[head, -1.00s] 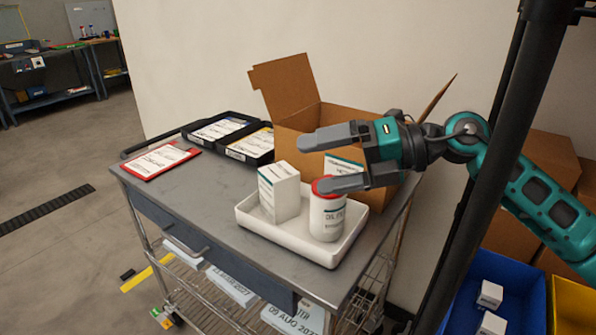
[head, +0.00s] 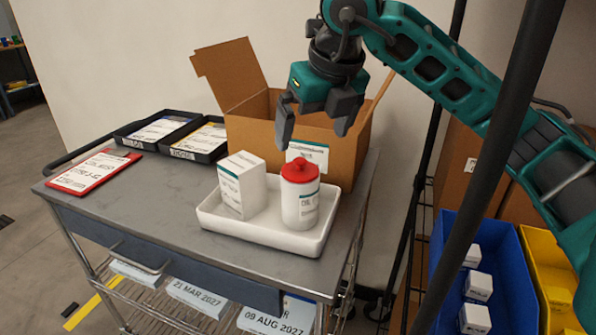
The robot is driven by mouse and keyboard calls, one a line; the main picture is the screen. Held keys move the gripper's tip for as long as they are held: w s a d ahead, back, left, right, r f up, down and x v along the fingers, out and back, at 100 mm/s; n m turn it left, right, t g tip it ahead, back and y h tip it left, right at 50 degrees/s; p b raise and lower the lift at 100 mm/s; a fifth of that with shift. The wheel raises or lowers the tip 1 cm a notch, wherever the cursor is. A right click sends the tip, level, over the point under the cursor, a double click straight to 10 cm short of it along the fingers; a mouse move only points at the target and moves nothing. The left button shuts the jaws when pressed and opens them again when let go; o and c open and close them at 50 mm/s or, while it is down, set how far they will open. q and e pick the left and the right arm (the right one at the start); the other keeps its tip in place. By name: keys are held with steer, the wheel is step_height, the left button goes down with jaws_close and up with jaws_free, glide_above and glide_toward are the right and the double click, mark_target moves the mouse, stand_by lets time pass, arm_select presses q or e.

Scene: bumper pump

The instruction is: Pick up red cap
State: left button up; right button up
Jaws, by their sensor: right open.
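The red cap (head: 300,170) sits on top of a white bottle (head: 299,206) that stands upright in a white tray (head: 265,238) on the cart. A white box (head: 242,186) stands beside the bottle in the same tray. My right gripper (head: 313,135) points down, open and empty, a little above and behind the red cap in the picture. Its fingers are apart and do not appear to touch the cap. My left gripper is not in view.
An open cardboard box (head: 262,108) stands behind the tray. Black trays (head: 177,140) with cards and a red clipboard (head: 95,171) lie on the cart's left part (head: 150,205). Blue (head: 450,275) and yellow bins (head: 545,262) are at right.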

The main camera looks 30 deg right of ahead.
mark_target(302, 161)
steer(key=x, duration=0.7)
steer(key=shift+w+a+f, duration=0.2)
steer(key=shift+w+f, duration=0.1)
steer(key=shift+w, duration=0.05)
steer(key=c, duration=1.1)
